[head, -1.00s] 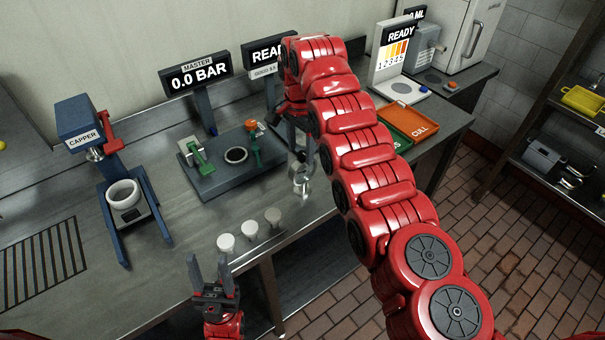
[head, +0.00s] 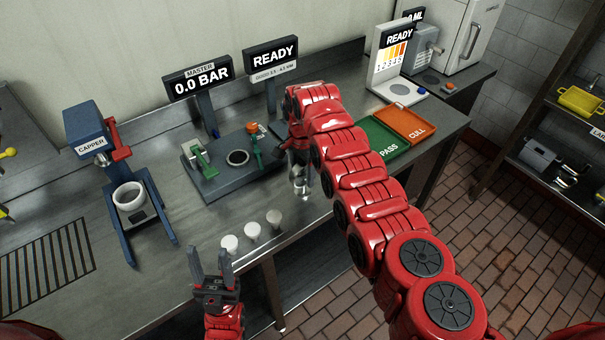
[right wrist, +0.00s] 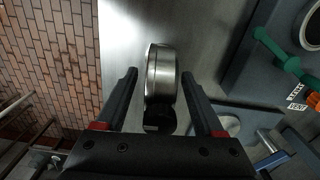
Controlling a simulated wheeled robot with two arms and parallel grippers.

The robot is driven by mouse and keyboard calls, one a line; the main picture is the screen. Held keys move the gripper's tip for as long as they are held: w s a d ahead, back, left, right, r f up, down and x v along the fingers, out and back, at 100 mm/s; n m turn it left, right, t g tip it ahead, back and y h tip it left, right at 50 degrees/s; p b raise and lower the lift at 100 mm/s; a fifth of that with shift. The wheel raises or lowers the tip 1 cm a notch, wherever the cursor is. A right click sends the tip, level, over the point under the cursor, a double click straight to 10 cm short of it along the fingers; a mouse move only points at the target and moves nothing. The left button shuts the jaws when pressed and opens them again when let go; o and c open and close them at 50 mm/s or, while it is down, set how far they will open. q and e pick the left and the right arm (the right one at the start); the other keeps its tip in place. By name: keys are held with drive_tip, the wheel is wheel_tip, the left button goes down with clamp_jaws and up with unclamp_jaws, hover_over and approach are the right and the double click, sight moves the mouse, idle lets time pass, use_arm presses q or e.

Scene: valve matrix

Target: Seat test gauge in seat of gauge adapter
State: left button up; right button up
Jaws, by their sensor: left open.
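The test gauge (right wrist: 161,72), a silver round body with a dark lower part, stands on the steel bench between the fingers of my right gripper (right wrist: 159,75). The fingers are open, with a gap on each side of the gauge. In the head view the gauge (head: 300,181) shows partly below my right gripper, whose fingers are mostly hidden by my arm. A dark ring-shaped seat (head: 237,157), which looks like the gauge adapter's, lies empty on a grey base plate (head: 215,186). My left gripper (head: 225,264) is open and empty before the bench's front edge.
Several pale-topped cylinders (head: 253,230) line the front edge. The capper (head: 88,135) is left; the green tray (head: 384,138) and orange tray (head: 406,123) are right.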

clamp_jaws()
drive_tip(key=shift+r, duration=0.1)
idle(0.4)
